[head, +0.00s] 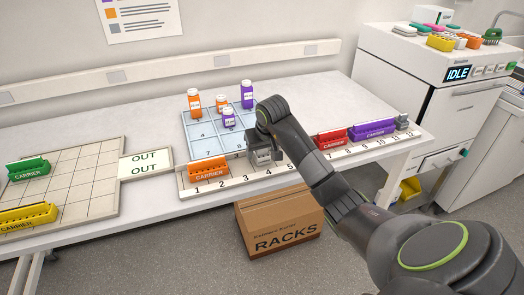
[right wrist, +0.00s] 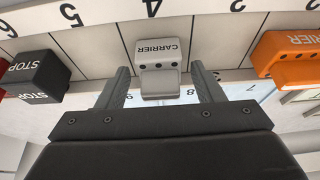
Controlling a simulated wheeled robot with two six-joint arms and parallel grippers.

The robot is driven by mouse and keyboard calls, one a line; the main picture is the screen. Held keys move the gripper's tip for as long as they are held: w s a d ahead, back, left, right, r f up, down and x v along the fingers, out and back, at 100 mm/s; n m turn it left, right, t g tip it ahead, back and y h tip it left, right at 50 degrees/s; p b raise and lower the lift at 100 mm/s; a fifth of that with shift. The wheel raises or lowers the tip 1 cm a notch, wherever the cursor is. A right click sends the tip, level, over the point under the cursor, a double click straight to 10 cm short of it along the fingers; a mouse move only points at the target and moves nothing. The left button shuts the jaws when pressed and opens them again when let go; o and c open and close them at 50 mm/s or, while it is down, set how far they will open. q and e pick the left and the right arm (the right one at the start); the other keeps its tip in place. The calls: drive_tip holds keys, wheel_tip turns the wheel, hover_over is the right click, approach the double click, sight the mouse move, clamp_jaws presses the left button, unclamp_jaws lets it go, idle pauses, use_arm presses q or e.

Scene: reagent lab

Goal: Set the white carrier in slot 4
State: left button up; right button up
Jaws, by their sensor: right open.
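The white carrier (right wrist: 162,52) stands in the lane marked 4 of the numbered rail (right wrist: 222,40), as the right wrist view shows. My right gripper (right wrist: 160,72) is open, with one finger on each side of the carrier and small gaps visible. In the head view my right gripper (head: 264,158) is low over the rail (head: 234,183) near number 4, and the hand mostly hides the carrier there. I cannot tell whether the carrier is fully seated. My left gripper is not in view.
An orange carrier (head: 209,172) stands over slots 1 and 2. A black STOP block (right wrist: 38,75) stands on the other side, near 5 and 6. Red (head: 331,138) and purple (head: 372,129) carriers stand farther right. Several bottles (head: 194,101) stand on the blue grid behind.

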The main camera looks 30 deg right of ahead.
drive_tip(key=shift+r, duration=0.2)
drive_tip(key=shift+s+r, duration=0.1)
drive_tip(key=shift+r, duration=0.25)
drive_tip(key=p+v, duration=0.3)
drive_tip(key=v, duration=0.8)
drive_tip(key=shift+s+a, duration=0.15)
